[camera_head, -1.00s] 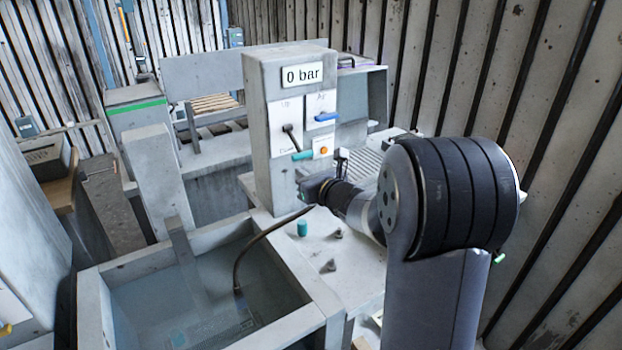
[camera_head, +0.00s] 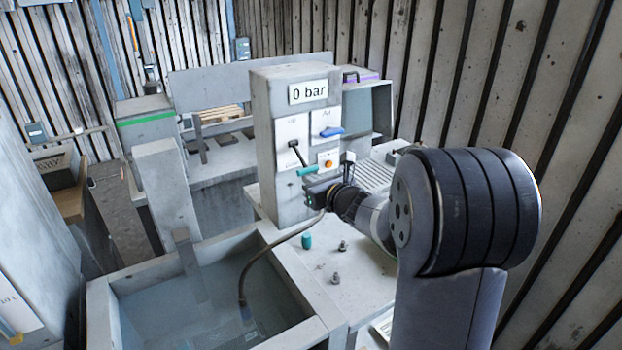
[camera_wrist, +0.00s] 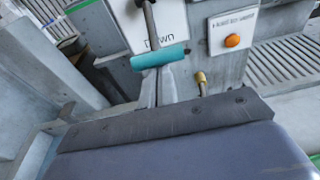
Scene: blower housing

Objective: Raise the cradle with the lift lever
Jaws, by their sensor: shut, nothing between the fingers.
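The lift lever (camera_head: 300,158) is a dark rod with a teal grip on the front of the grey control column. Its grip points down, toward the "Down" label in the wrist view, where the teal grip (camera_wrist: 159,56) is near the top centre. My gripper (camera_head: 312,192) is shut and empty, just below the teal grip. In the wrist view its fingertips (camera_wrist: 157,88) lie just under the grip; I cannot tell whether they touch. I cannot make out the cradle clearly; the water tank (camera_head: 222,344) shows only a dim submerged shape.
A brass-tipped stub (camera_wrist: 201,80) stands right of my fingers. A bent hose (camera_head: 262,252) runs into the tank. A teal cap (camera_head: 307,241) stands on the bench.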

